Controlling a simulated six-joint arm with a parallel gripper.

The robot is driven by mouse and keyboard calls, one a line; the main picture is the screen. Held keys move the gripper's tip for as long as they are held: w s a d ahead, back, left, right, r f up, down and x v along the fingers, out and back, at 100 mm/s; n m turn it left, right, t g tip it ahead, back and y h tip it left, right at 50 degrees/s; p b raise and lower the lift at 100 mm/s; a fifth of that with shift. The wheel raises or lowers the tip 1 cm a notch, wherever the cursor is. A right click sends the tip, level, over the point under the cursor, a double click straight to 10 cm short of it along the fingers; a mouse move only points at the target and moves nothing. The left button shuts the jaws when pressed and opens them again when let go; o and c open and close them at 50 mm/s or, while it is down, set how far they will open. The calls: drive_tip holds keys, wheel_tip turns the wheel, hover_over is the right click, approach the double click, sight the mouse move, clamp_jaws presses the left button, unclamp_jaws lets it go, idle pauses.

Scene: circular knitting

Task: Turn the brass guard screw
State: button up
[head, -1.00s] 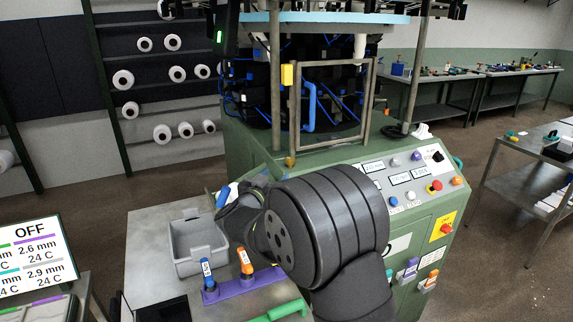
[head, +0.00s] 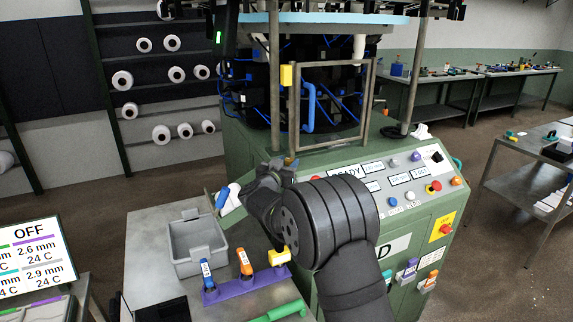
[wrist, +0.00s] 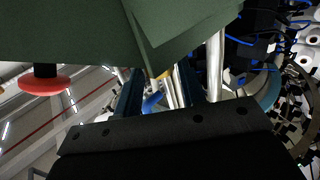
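The brass guard screw (head: 289,161) sits at the lower left corner of the guard frame (head: 330,67) on the green knitting machine. In the head view my gripper (head: 281,166) is right at the screw and partly hides it. In the wrist view a small brass-yellow piece (wrist: 163,74), likely the screw, shows between the two fingers, beside a green surface. My gripper's fingers (wrist: 160,92) stand apart there. I cannot tell whether either finger touches the screw.
The sloped control panel (head: 400,180) with buttons lies right of my arm. A side table carries a grey bin (head: 197,250) and a purple rack (head: 245,288) with blue, orange and yellow-handled tools. A red knob (wrist: 45,84) shows in the wrist view.

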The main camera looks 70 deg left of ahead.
drive_tip(key=c, duration=0.6)
drive_tip(key=shift+s+a+m+t+h, duration=0.1)
drive_tip(key=shift+a+m+t+h, duration=0.05)
drive_tip(key=shift+m+t+h, duration=0.6)
drive_tip(key=o, duration=1)
drive_tip(key=v, duration=1.7)
drive_tip(key=shift+s+r, duration=0.15)
drive_tip(key=shift+s, duration=0.05)
